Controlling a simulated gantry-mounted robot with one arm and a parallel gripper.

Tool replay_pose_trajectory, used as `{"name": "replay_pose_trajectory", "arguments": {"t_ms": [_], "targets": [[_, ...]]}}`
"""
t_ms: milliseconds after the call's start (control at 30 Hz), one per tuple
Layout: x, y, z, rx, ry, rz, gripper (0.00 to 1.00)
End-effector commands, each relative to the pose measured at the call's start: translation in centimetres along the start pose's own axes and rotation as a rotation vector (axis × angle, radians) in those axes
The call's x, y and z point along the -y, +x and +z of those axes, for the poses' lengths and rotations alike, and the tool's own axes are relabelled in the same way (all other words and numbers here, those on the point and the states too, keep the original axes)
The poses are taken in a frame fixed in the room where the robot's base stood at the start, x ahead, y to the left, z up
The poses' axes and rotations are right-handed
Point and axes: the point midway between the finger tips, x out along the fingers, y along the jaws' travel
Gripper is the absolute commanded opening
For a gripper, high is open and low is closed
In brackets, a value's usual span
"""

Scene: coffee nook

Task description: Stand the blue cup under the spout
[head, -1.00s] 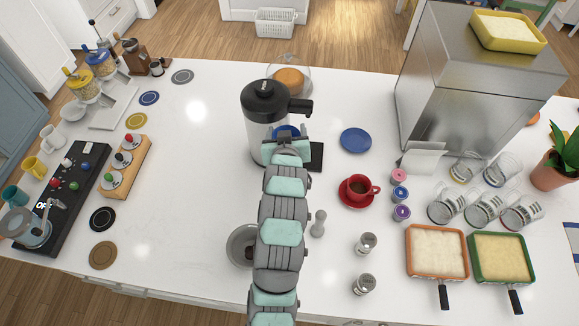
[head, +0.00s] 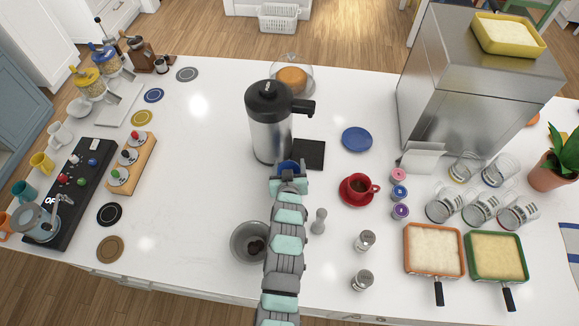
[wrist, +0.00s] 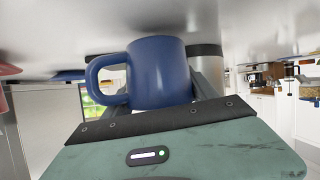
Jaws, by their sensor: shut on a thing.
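The blue cup (head: 287,168) is held at the front of the steel dispenser (head: 268,138), left of and nearer than the black square tray (head: 309,154). The dispenser's black spout (head: 303,107) points right, above the tray. My gripper (head: 288,178) is shut on the blue cup; the arm hides much of the cup in the head view. The wrist view shows the cup (wrist: 158,72) between the fingers, with its handle to the left and the dispenser (wrist: 206,52) close behind. I cannot tell whether the cup touches the counter.
A red cup of coffee on a saucer (head: 359,190) and a blue disc (head: 357,139) stand right of the tray.

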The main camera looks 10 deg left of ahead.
Motion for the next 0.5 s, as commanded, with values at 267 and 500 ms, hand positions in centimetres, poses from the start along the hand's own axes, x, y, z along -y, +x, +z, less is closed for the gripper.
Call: {"name": "replay_pose_trajectory", "arguments": {"t_ms": [267, 500], "targets": [[0.06, 0.42, 0.95, 0.0, 0.001, 0.001, 0.18], [0.08, 0.52, 1.17, 0.0, 0.001, 0.001, 0.72]]}}
